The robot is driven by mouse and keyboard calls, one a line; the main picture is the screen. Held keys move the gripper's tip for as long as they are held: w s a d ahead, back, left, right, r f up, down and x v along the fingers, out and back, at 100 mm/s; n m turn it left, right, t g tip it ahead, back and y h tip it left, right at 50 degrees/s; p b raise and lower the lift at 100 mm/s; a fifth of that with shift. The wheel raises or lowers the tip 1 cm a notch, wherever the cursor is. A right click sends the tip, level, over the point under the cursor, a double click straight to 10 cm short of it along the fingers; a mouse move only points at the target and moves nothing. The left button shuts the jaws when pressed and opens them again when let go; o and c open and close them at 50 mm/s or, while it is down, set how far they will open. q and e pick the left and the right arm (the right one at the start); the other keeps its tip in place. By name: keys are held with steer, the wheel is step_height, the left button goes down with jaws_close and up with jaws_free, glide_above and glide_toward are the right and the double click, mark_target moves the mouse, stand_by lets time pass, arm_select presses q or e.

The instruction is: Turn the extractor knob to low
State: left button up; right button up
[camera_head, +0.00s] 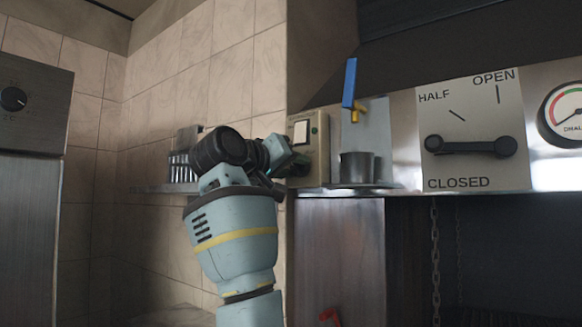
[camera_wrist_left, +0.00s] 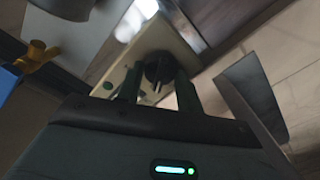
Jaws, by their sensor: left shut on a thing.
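A beige control box (camera_head: 309,143) with a pale switch and a small green button is fixed to the wall in the middle of the head view. In the left wrist view, a round black knob (camera_wrist_left: 159,67) with a pale pointer mark sits on the box's face. My left gripper (camera_wrist_left: 158,88) has one finger on each side of this knob and is shut on it. In the head view, my left gripper (camera_head: 286,160) reaches the lower left part of the box, and the knob is hidden behind it. The setting labels are unreadable. My right gripper is out of view.
Right of the box are a metal cup (camera_head: 357,168) on a small shelf, a blue-handled tap (camera_head: 350,83), a damper lever (camera_head: 470,146) and a round gauge (camera_head: 567,112). A metal cabinet (camera_head: 30,100) with another black knob (camera_head: 13,99) stands far left.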

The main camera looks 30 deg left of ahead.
arm_select(q)
steer(key=shift+n, duration=0.3)
steer(key=n, duration=0.5)
steer(key=shift+n, duration=0.3)
steer(key=n, duration=0.5)
steer(key=shift+n, duration=0.4)
steer(key=o, duration=1)
steer(key=s, duration=0.7)
steer(key=shift+s+a, duration=0.35)
steer(key=shift+s, duration=0.05)
